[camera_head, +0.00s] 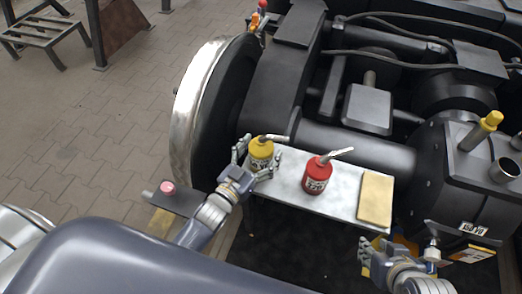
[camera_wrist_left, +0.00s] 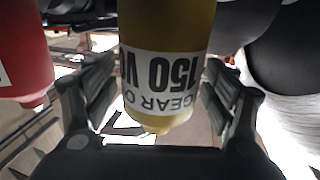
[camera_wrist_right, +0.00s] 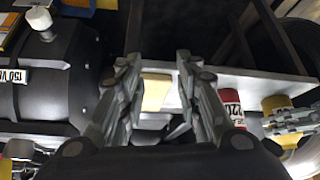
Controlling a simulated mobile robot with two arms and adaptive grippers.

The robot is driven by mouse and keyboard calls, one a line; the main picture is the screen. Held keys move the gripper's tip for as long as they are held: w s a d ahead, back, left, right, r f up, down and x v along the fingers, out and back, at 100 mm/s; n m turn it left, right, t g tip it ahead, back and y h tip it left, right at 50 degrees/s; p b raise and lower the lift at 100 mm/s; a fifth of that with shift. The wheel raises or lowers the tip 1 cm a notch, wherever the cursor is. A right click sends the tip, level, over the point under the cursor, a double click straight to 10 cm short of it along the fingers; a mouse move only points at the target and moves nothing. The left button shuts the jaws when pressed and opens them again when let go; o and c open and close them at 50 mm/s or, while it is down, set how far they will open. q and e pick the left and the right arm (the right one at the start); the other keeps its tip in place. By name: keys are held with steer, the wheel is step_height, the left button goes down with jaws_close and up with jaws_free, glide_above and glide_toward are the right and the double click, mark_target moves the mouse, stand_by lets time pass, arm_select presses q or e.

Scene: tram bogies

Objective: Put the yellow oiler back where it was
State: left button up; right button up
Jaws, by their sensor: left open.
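The yellow oiler (camera_head: 261,152) stands at the left end of a pale metal shelf (camera_head: 287,188) beside the wheel. My left gripper (camera_head: 256,160) is open, with its fingers on either side of the oiler. In the left wrist view the oiler (camera_wrist_left: 165,65), labelled gear oil 150, sits between the open fingers, with gaps visible at both sides. A red oiler (camera_head: 317,177) labelled 220 stands to the right on the same shelf. My right gripper (camera_wrist_right: 155,75) is open and empty, by the shelf's right end.
A tan pad (camera_head: 375,198) lies on the shelf's right end. A black gearbox (camera_head: 455,170) with a yellow-capped rod (camera_head: 483,130) is to the right. The large steel wheel (camera_head: 195,100) rises at the left.

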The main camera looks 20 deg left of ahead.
mark_target(254, 160)
arm_select(q)
steer(key=p+v, duration=0.1)
steer(key=v, duration=0.5)
steer(key=shift+s+a, duration=0.1)
steer(key=shift+s, duration=0.2)
steer(key=s+a+g+y, duration=0.2)
steer(key=s+g, duration=0.5)
steer(key=s, duration=0.2)
steer(key=s+a+n+g+y, duration=0.1)
steer(key=s+a+g+y, duration=0.1)
steer(key=s+g, duration=0.4)
steer(key=s+p, duration=0.1)
steer(key=s, duration=0.2)
steer(key=shift+f+g, duration=0.3)
steer(key=shift+g, duration=0.1)
arm_select(e)
steer(key=s+g, duration=0.1)
steer(key=s, duration=0.1)
steer(key=s+d+g, duration=0.1)
steer(key=s, duration=0.2)
steer(key=shift+s+d+f+g+h, duration=0.3)
steer(key=shift+s+d+g, duration=0.05)
steer(key=shift+g, duration=0.05)
steer(key=shift+w, duration=0.15)
